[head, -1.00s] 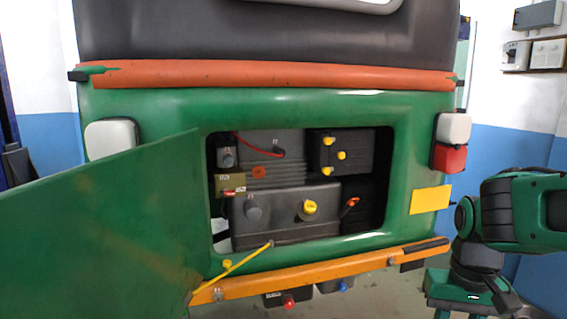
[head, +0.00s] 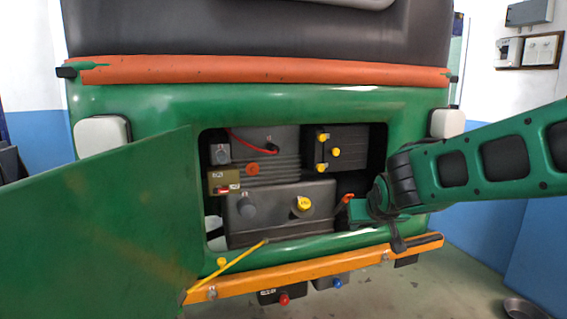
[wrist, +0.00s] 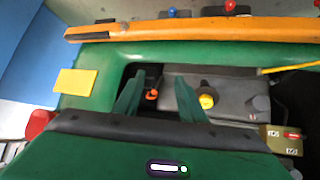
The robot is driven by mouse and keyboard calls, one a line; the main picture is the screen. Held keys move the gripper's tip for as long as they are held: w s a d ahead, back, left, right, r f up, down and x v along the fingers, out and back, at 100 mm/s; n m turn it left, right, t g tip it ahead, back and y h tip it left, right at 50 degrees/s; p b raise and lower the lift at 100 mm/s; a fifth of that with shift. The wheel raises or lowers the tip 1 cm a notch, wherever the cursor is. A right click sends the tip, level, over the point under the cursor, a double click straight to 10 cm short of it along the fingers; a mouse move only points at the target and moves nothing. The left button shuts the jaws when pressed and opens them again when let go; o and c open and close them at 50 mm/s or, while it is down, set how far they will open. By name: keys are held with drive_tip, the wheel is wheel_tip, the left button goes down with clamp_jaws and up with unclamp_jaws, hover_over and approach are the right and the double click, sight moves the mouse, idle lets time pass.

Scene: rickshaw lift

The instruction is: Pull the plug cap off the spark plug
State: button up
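The plug cap (head: 271,148) is a small dark piece at the end of a red lead (head: 245,142). It sits against the grey finned engine block (head: 288,162) in the upper part of the open bay. The spark plug itself is not clearly visible. My gripper (wrist: 157,82) is open and empty in the wrist view. In the head view my gripper (head: 370,208) is at the bay's right edge, well right of and below the cap. I cannot make out the cap in the wrist view.
An orange-red handle (head: 344,200) is close to my gripper. A grey tank (head: 275,212) with a yellow cap (head: 303,204) fills the lower bay. A battery-like box (head: 352,138) is upper right.

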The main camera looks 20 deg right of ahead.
drive_tip(key=w+a+r+n+t, duration=0.2)
drive_tip(key=w+a+r+t, duration=0.2)
drive_tip(key=w+a+r, duration=0.4)
drive_tip(key=n+t+y, duration=0.2)
drive_tip(key=t+y, duration=0.2)
drive_tip(key=t, duration=0.1)
approach(275, 151)
drive_tip(key=shift+w, duration=4.75)
drive_tip(key=c, duration=0.9)
